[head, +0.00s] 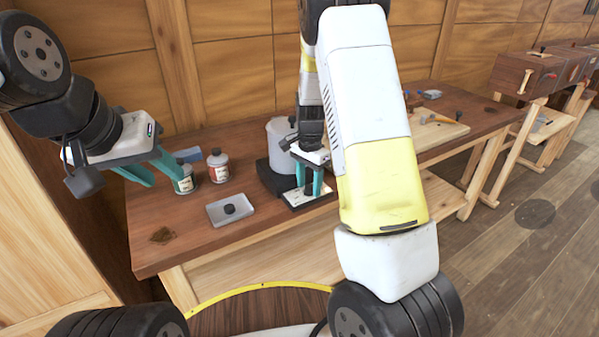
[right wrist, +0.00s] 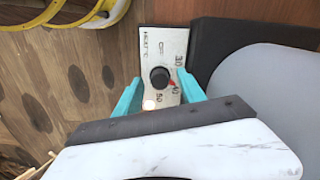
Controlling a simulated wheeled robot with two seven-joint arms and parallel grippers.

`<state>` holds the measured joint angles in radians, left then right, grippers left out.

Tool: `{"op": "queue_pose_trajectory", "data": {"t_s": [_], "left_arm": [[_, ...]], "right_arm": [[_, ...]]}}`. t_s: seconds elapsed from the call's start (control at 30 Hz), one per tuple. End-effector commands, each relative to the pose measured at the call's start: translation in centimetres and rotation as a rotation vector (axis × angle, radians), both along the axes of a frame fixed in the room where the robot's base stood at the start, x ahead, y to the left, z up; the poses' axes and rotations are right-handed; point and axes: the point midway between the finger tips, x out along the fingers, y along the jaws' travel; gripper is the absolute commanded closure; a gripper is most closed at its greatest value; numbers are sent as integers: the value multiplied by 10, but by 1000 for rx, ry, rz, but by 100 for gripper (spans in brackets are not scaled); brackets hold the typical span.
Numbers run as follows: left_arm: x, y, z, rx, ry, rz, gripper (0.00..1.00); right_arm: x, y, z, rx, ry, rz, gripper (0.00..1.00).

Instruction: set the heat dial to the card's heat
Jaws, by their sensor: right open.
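The heat dial (right wrist: 160,77) is a black round knob on a pale panel marked HEAT °C, OFF, 30, 40 and 50. Its red mark points to about the 40. The panel also shows in the head view (head: 298,199), at the front of a black heater base. My right gripper (right wrist: 159,92) is open, its teal fingers on either side of the dial; I cannot tell whether they touch it. It also shows in the head view (head: 309,188). My left gripper (head: 152,172) is open and empty over the bench's left end. I cannot make out a card.
A grey pot (head: 281,142) stands on the heater base (head: 266,178). Two labelled jars (head: 217,166) (head: 186,180) and a blue block (head: 188,154) are near my left gripper. A shallow tray (head: 216,214) holds a black piece. My right arm hides the bench's middle.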

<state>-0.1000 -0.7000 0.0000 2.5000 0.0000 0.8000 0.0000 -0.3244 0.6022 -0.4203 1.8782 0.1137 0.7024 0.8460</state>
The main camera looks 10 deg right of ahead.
Motion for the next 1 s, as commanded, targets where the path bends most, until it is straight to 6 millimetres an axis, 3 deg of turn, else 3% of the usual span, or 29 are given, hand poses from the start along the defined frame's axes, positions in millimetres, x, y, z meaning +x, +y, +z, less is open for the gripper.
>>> {"op": "queue_pose_trajectory", "data": {"t_s": [0.43,0.9,1.0], "left_arm": [[0,0,0,0,0,0,63],[0,0,0,0,0,0,63],[0,0,0,0,0,0,63]], "right_arm": [[2,0,67,0,-5,1,53],[0,0,78,3,-4,3,53],[-6,1,89,22,-21,28,53]]}}
